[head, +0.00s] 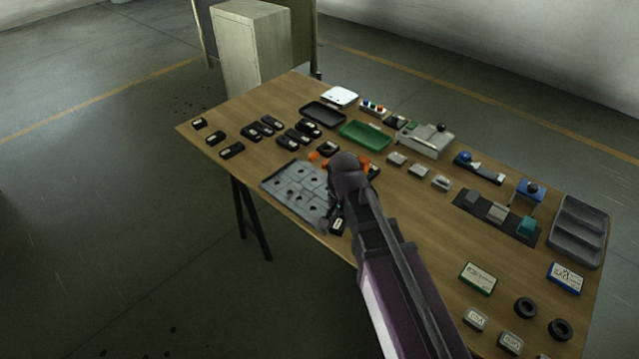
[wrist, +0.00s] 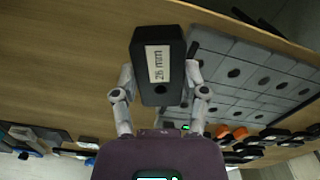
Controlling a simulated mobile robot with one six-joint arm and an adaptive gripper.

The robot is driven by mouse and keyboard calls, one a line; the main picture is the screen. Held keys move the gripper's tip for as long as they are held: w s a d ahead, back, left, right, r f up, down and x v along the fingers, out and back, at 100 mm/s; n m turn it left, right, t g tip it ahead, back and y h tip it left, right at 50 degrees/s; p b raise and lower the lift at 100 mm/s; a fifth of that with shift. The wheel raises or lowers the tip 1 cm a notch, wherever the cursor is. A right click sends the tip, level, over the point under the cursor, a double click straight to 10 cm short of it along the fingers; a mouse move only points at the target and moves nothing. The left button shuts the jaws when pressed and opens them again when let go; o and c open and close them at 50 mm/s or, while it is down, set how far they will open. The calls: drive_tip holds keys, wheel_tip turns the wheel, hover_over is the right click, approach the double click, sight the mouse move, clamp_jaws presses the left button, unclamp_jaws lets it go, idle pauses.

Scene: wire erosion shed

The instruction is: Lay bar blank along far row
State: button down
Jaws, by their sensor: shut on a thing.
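My gripper (wrist: 162,88) is shut on a black block (wrist: 160,50) with a white "26 mm" label and a round dark spot; one finger presses on each side. In the head view the black block (head: 338,226) shows beside the near right edge of the grey plate, partly behind my arm. My gripper (head: 331,221) points down there, its fingers mostly hidden. The grey plate (head: 287,184) has rows of dark holes; it also shows in the wrist view (wrist: 245,75), right of the block. I cannot tell whether the block touches the table. No other thing is clearly a bar blank.
Several black labelled blocks (head: 232,151) lie on the wooden table (head: 420,215) beyond the plate, with orange pieces (head: 313,156) near it. A green tray (head: 365,135) and black tray (head: 323,115) stand farther back. Small grey blocks (head: 419,171) lie right of my arm.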

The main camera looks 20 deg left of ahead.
drive_tip(key=n, duration=0.2)
drive_tip(key=a+n, duration=0.1)
drive_tip(key=n, duration=0.1)
drive_tip(key=shift+w+r, duration=0.25)
drive_tip(key=shift+w, duration=0.15)
drive_tip(key=n, duration=0.1)
drive_tip(key=a+n, duration=0.1)
drive_tip(key=n, duration=0.1)
drive_tip(key=shift+w+r+n+p, duration=0.15)
drive_tip(key=shift+w+n+p, duration=0.15)
drive_tip(key=shift+w+p, duration=0.05)
drive_tip(key=n, duration=0.2)
drive_tip(key=a+n, duration=0.1)
drive_tip(key=n, duration=0.1)
drive_tip(key=w+a+n, duration=0.1)
drive_tip(key=n, duration=0.2)
drive_tip(key=shift+r+p, duration=0.3)
drive_tip(key=shift+w, duration=0.1)
drive_tip(key=w+a, duration=0.2)
drive_tip(key=w, duration=0.2)
drive_tip(key=w+a+f+b, duration=0.1)
drive_tip(key=w+a, duration=0.1)
drive_tip(key=w, duration=0.2)
drive_tip(key=w+a, duration=0.2)
drive_tip(key=w, duration=0.3)
drive_tip(key=shift+a+f, duration=0.2)
drive_tip(key=shift+a, duration=0.2)
